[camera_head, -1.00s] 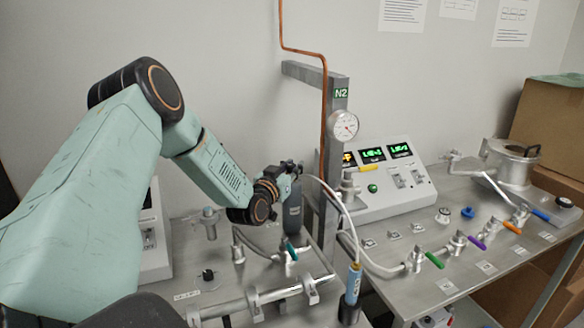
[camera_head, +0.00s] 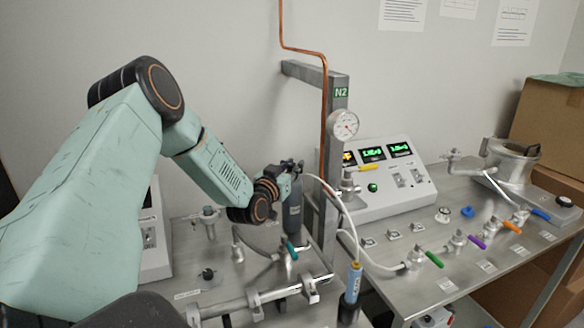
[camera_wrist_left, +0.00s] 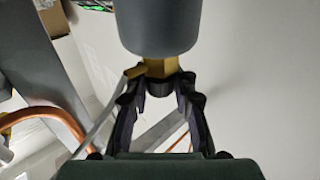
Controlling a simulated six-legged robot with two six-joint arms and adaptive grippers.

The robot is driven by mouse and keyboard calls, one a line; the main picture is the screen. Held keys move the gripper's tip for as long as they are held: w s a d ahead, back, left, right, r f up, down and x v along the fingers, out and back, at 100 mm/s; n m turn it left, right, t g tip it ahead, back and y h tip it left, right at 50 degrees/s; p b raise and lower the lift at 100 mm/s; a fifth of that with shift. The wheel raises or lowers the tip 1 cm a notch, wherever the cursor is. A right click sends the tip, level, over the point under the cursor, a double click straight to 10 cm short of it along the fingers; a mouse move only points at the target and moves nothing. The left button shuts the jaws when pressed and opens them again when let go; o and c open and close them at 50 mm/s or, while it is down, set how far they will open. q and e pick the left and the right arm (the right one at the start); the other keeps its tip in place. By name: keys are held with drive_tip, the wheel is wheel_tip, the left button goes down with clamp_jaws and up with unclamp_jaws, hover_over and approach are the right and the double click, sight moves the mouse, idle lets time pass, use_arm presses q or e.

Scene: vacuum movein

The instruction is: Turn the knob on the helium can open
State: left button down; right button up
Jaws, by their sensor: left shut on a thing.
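The helium can, a dark grey cylinder (camera_head: 292,212), stands upright on the left bench beside the metal post. In the left wrist view the can (camera_wrist_left: 160,25) shows at the top, upside down, with a brass valve (camera_wrist_left: 160,67) at its neck. My left gripper (camera_head: 291,167) is at the top of the can. In the wrist view its black fingers (camera_wrist_left: 160,88) are closed together at the valve, on its knob. The knob is mostly hidden between the fingertips, so its turn angle cannot be told. My right gripper is not in view.
A thin white hose (camera_head: 338,200) runs from the can's top to a blue-bodied piece (camera_head: 354,278) at the bench edge. The post (camera_head: 333,150) with a copper pipe (camera_head: 323,110) and gauge (camera_head: 343,124) stands close right of the gripper. Coloured-handle valves line the right bench.

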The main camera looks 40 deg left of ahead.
sight(289, 169)
use_arm(q)
drive_tip(key=shift+f, duration=0.25)
drive_tip(key=c, duration=1.1)
unclamp_jaws()
drive_tip(key=shift+r, duration=0.15)
drive_tip(key=v, duration=0.6)
drive_tip(key=shift+s+a+r, duration=0.1)
drive_tip(key=shift+s, duration=0.1)
drive_tip(key=shift+s+d, duration=0.3)
drive_tip(key=shift+s, duration=0.2)
